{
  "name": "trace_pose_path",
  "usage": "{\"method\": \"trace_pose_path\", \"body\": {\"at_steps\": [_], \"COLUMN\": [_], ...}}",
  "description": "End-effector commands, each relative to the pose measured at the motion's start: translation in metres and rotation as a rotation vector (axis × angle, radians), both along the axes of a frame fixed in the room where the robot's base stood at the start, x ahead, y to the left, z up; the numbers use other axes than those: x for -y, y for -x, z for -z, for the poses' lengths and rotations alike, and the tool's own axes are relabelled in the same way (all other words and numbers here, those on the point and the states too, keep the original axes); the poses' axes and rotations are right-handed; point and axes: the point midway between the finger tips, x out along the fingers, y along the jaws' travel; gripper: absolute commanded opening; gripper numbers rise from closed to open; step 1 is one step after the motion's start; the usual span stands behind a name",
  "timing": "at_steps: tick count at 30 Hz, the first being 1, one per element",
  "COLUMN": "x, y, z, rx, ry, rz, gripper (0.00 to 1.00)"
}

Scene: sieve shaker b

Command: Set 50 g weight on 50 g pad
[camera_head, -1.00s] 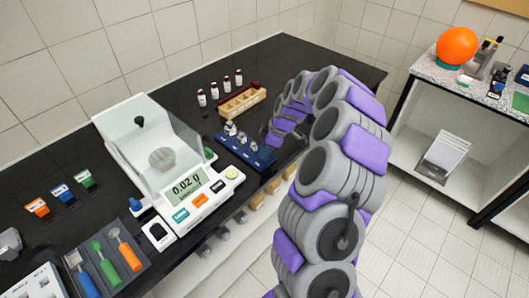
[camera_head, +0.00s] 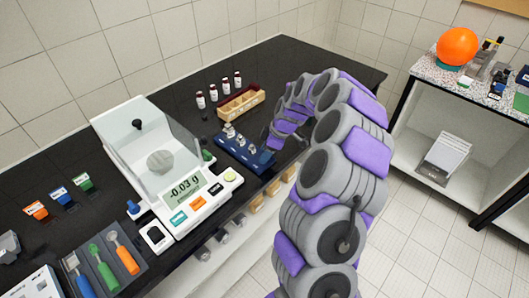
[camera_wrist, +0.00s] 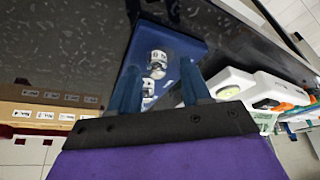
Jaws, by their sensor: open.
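A dark blue tray (camera_head: 262,160) lies near the bench's front edge and holds a few small metal weights (camera_head: 231,131). The larger weight (camera_wrist: 158,57) has a marking too small to read surely, and the smaller weight (camera_wrist: 148,88) is nearer. My gripper (camera_wrist: 160,88) is open, its two blue fingers pointing at the tray, with the smaller weight seen between them. Whether the fingers straddle it cannot be told. In the head view my gripper (camera_head: 272,136) is right of the weights. I cannot identify the 50 g pad.
A balance (camera_head: 185,192) with a clear cover stands left of the tray, reading -0.03 g. A wooden rack (camera_head: 242,103) and several vials (camera_head: 213,93) stand behind the tray. Coloured-handled tools (camera_head: 107,266) lie at the front left. A side table (camera_head: 425,95) is at the right.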

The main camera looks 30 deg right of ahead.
Motion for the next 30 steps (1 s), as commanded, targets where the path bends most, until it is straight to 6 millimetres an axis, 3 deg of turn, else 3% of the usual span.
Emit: {"method": "trace_pose_path", "body": {"at_steps": [15,23,26,30], "x": [0.029,0.036,0.03,-0.01], "y": [0.018,0.024,0.025,0.036], "z": [-0.085,-0.106,-0.11,-0.131], "rx": [0.004,0.003,-0.001,-0.031], "ry": [0.003,0.002,-0.002,-0.019], "rz": [0.002,0.002,0.001,0.007], "gripper": [0.47,0.47,0.47,0.47]}}
